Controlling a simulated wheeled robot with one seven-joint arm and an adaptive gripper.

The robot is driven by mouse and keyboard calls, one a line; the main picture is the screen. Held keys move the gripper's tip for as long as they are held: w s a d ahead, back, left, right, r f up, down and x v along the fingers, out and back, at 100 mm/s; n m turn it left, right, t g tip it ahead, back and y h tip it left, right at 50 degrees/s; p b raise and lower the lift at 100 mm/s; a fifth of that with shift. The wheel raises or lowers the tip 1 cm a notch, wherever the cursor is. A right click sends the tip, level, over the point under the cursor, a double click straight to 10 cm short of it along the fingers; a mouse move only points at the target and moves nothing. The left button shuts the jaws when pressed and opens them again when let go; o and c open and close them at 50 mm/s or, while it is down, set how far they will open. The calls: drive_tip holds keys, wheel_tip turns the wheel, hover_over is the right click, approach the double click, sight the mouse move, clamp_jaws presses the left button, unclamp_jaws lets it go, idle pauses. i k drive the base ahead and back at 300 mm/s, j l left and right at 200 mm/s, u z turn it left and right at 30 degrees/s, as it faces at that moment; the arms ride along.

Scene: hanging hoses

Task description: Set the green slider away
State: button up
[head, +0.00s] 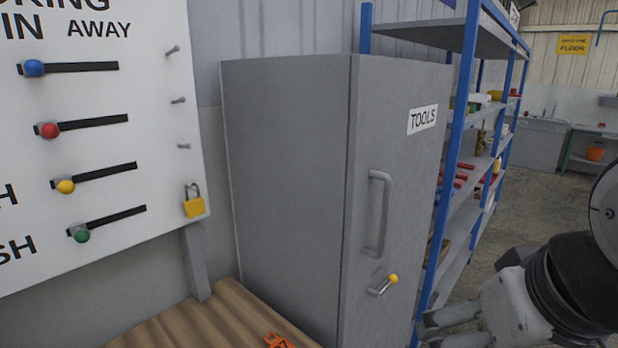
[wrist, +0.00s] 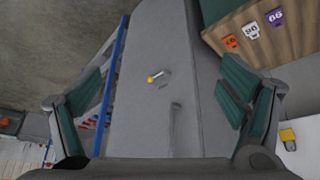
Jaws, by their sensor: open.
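The green slider (head: 82,234) is a round knob at the left end of the lowest dark slot on the white board (head: 100,140), in the head view. The slot runs right and slightly up from it, toward the side under the word "AWAY". My gripper (head: 428,325) is at the lower right of the head view, far right of the board and in front of the shelf. In the wrist view my gripper (wrist: 165,100) has its fingers wide apart with nothing between them touching. The green slider is not visible in the wrist view.
Blue (head: 33,68), red (head: 48,130) and yellow (head: 66,186) knobs sit at the left of their slots above. A yellow padlock (head: 193,205) hangs at the board's edge. A grey tools cabinet (head: 290,180) stands between board and gripper. A wooden surface (head: 215,318) lies below.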

sight(80, 233)
drive_tip(key=u, duration=1.4)
